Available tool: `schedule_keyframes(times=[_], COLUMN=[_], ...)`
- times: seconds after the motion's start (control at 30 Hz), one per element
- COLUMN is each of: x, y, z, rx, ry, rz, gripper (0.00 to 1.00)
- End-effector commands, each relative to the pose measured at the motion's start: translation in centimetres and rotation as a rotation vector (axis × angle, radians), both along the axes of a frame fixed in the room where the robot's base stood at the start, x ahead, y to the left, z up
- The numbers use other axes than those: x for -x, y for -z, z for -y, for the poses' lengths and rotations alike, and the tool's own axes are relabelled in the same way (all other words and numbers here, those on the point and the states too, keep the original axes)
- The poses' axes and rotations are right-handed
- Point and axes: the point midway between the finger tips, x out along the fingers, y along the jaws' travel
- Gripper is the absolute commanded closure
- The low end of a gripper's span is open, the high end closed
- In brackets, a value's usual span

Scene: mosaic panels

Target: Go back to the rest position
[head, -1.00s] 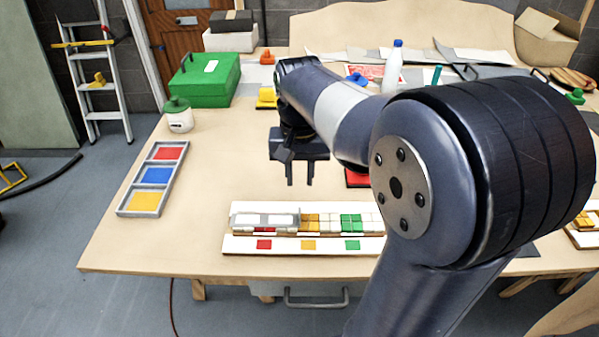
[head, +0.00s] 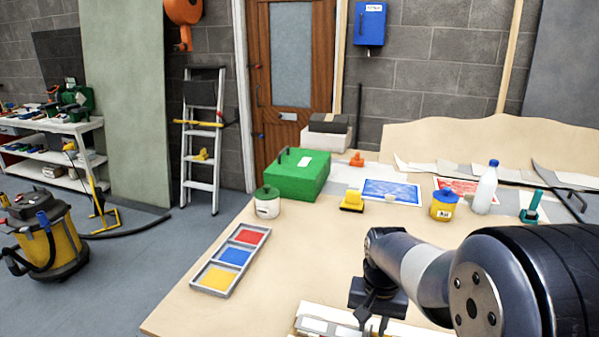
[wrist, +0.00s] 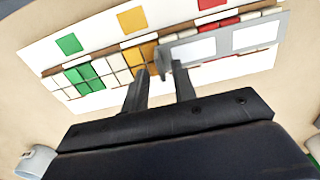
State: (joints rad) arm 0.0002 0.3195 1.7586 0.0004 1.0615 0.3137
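My gripper (head: 372,322) is above the near part of the table, over the mosaic panel, in the head view. In the wrist view my gripper (wrist: 160,80) has its two fingers apart with nothing between them. Behind them lies the mosaic panel (wrist: 100,48), a white board with green, orange and red marker squares and a row of white and coloured tiles. A grey frame with white windows (wrist: 240,38) covers part of the row. In the head view only the panel's far edge (head: 312,309) shows at the bottom. Whether the fingers touch the panel is not clear, but they look above it.
A grey tray (head: 262,235) with red, blue and yellow compartments lies on the left of the table. Behind stand a white jar (head: 267,208), a green box (head: 312,183), a yellow tub (head: 443,207) and a white bottle (head: 485,190). The table's middle (head: 320,240) is bare.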

Motion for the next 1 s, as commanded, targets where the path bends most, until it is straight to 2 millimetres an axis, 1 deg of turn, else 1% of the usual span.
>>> schedule_keyframes(times=[0.1, 0.2, 0.5, 0.63, 0.73, 0.87, 0.93, 0.97, 1.0], x=[0.0, 0.0, 0.0, 0.0, 0.1, 0.1, 0.1, 0.0, -0.1], y=[-1.0, -1.4, -1.5, -1.2, -0.6, 0.7, 1.8, 1.5, 0.4], z=[0.0, 0.0, 0.0, 0.0, 0.0, 0.0, 0.0, 0.0, 0.0], rx=[0.000, 0.000, 0.000, 0.000, 0.000, 0.000, 0.000, 0.000, 0.000], ry=[0.000, 0.000, 0.000, 0.000, 0.000, 0.000, 0.000, 0.000, 0.000], rz=[0.000, -0.001, -0.002, -0.003, -0.004, -0.005, -0.007, -0.002, 0.004], gripper=[0.74, 0.74, 0.74, 0.74, 0.74, 0.74, 0.74, 0.74, 0.74])
